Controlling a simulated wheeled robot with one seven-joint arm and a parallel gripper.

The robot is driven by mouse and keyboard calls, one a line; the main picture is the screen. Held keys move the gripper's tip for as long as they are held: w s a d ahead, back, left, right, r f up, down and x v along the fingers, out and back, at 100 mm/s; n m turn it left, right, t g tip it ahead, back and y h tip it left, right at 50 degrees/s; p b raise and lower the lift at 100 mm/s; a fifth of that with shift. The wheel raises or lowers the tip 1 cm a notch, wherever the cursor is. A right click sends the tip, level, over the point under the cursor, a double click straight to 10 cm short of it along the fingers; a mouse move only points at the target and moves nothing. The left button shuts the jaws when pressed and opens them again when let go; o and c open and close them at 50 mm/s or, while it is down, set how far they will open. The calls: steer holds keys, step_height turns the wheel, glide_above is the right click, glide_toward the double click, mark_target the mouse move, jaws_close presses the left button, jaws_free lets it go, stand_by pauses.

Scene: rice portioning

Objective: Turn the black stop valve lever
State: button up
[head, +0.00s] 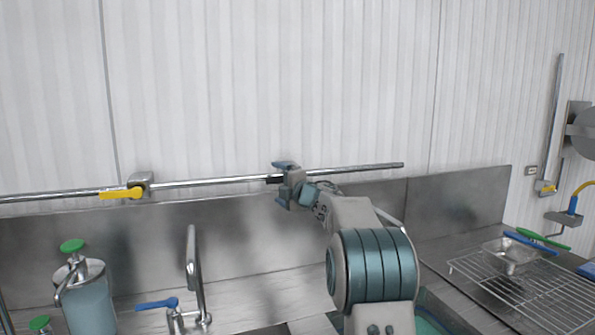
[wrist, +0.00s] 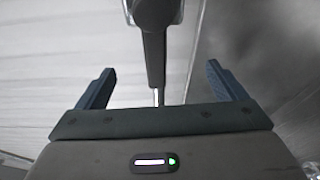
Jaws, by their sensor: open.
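The black stop valve lever (wrist: 154,62) runs down the middle of the wrist view, from a grey valve body (wrist: 166,12) at the top edge. It lies between the two blue fingers of my gripper (wrist: 160,68), with a clear gap on each side. In the head view my gripper (head: 280,181) is at the wall pipe (head: 215,182), its fingers above and below the pipe line. Only a small dark part of the lever (head: 273,180) shows there; my gripper hides the rest and the valve body. My gripper is open and holds nothing.
A yellow valve lever (head: 121,193) sits on the same pipe to the left. Below are a steel tap (head: 192,265) with a blue lever (head: 157,303) and a green-topped dispenser (head: 88,300). A wire rack (head: 520,295) with a metal scoop (head: 509,254) is at right.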

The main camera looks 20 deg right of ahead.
steer(key=b+v, duration=0.2)
steer(key=v, duration=0.4)
steer(key=shift+s, duration=0.1)
stand_by(0.4)
steer(key=s+a+f+m+g+h, duration=0.1)
steer(key=s+a+f+m+g, duration=0.3)
steer(key=s, duration=1.1)
steer(key=s+a+f+m+g+h, duration=0.2)
steer(key=s+f+m+g, duration=0.3)
steer(key=s+f+m, duration=0.5)
steer(key=s+a+f+m+g+h+p, duration=0.1)
steer(key=s+a+f+m+g, duration=0.4)
steer(key=s, duration=1.5)
step_height(320, 180, down, 5)
steer(key=m+h, duration=0.1)
steer(key=m, duration=0.2)
steer(key=shift+a, duration=0.35)
steer(key=shift+r, duration=0.1)
